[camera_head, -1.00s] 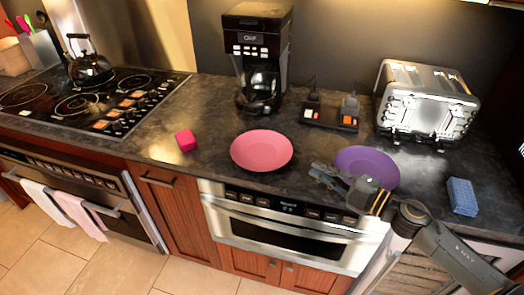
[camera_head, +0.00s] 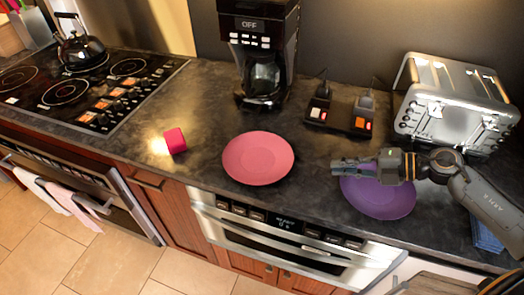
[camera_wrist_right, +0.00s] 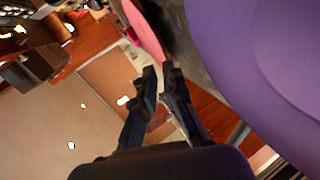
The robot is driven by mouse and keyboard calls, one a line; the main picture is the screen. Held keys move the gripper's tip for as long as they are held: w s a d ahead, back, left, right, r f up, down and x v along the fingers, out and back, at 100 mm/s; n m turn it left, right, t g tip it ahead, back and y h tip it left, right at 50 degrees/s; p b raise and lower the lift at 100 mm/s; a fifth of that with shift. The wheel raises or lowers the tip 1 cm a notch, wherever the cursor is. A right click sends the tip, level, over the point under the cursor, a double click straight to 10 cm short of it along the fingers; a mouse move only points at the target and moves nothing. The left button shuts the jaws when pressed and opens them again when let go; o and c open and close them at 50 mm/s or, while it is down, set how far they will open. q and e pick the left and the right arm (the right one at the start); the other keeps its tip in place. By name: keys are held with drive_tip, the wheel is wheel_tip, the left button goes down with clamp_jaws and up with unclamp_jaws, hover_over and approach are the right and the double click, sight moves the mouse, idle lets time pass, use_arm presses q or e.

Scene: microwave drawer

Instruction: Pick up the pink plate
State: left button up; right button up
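The pink plate (camera_head: 258,158) lies flat on the dark counter in the middle of the head view, in front of the coffee maker. Its edge also shows at the top of the right wrist view (camera_wrist_right: 148,30). My right gripper (camera_head: 336,166) is to the right of the pink plate, apart from it, with its fingers pointing left. It is over the far edge of the purple plate and holds nothing that I can see. In the wrist view its fingertips are close together with a narrow gap, so its opening is unclear. My left gripper is not in view.
The purple plate (camera_head: 385,200) lies under my right gripper. A pink block (camera_head: 175,141) is left of the pink plate. The coffee maker (camera_head: 264,60), a switch box (camera_head: 340,116) and a toaster (camera_head: 455,105) stand behind. A blue sponge (camera_head: 486,236) is partly hidden by my arm.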

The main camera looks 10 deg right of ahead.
sight(292, 174)
drive_tip(key=x, duration=0.3)
drive_tip(key=p+x, duration=0.1)
drive_tip(key=shift+a+r, duration=0.25)
drive_tip(key=shift+a, duration=0.35)
drive_tip(key=shift+x, duration=1.2)
drive_tip(key=shift+w+a+f, duration=0.1)
drive_tip(key=shift+w+f, duration=0.2)
drive_tip(key=shift+f, duration=0.05)
drive_tip(key=shift+w+a+f+p, duration=0.1)
drive_tip(key=shift+w+a+p, duration=0.2)
drive_tip(key=shift+a+p, duration=0.25)
drive_tip(key=shift+w+a+f+p, duration=0.1)
drive_tip(key=shift+w+a+p, duration=0.25)
drive_tip(key=shift+a+p, duration=0.2)
drive_tip(key=shift+x, duration=1.1)
drive_tip(key=shift+w+a+f, duration=0.15)
drive_tip(key=shift+f, duration=0.2)
clamp_jaws()
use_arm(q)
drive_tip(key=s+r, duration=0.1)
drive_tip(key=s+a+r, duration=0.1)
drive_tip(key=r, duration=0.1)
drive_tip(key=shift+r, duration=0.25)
